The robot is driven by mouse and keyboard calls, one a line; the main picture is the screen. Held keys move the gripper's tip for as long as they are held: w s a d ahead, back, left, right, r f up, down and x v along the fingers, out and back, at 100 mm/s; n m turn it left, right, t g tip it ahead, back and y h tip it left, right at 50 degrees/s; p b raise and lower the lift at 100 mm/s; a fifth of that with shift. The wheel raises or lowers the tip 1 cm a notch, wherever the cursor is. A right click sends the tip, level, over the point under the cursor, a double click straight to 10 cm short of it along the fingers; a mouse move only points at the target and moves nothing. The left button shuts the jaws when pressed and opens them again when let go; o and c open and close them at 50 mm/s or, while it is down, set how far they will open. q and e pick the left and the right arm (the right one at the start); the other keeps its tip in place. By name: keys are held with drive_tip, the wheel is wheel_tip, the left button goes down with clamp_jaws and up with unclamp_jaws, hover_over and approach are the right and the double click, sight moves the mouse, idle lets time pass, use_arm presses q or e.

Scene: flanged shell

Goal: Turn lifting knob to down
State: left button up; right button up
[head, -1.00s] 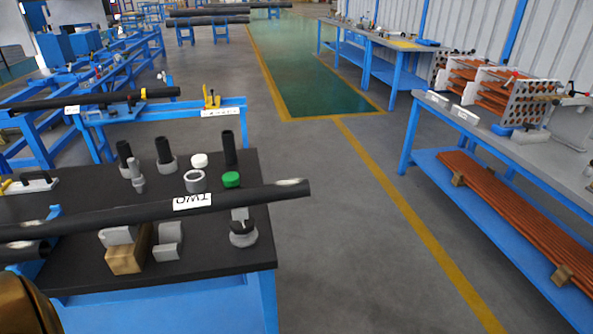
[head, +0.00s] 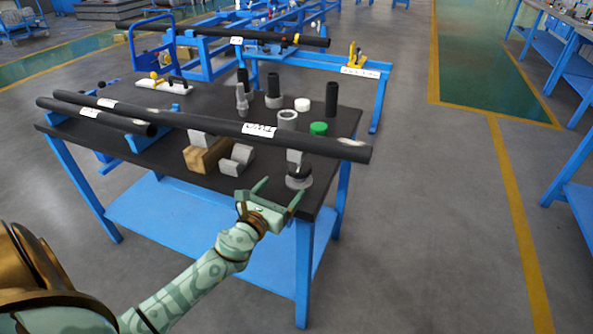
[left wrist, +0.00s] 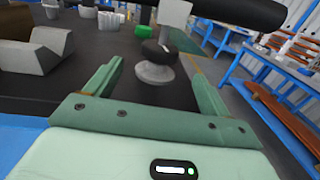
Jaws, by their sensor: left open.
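The lifting knob (head: 299,171) is a dark ring on a grey round base at the front right corner of the black-topped table. It stands under the right end of a long black pipe (head: 215,126), with a grey block-like post above it. In the left wrist view the knob (left wrist: 160,50) is straight ahead, between the finger lines and a little beyond the tips. My left gripper (head: 281,192) is pale green, open and empty, at the table's front edge just before the knob. The mark on the knob is too small to read. My right gripper is out of view.
A wooden block (head: 204,160) and grey V-shaped blocks (head: 237,159) are left of the knob. Black cylinders, a white cap (head: 302,104) and a green cap (head: 319,128) stand behind the pipe. The floor right of the table is clear.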

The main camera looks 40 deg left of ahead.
sight(294, 176)
use_arm(q)
drive_tip(key=w, duration=0.6)
drive_tip(key=w+a+b, duration=0.1)
drive_tip(key=w, duration=0.2)
drive_tip(key=shift+a+f, duration=0.1)
drive_tip(key=c, duration=1)
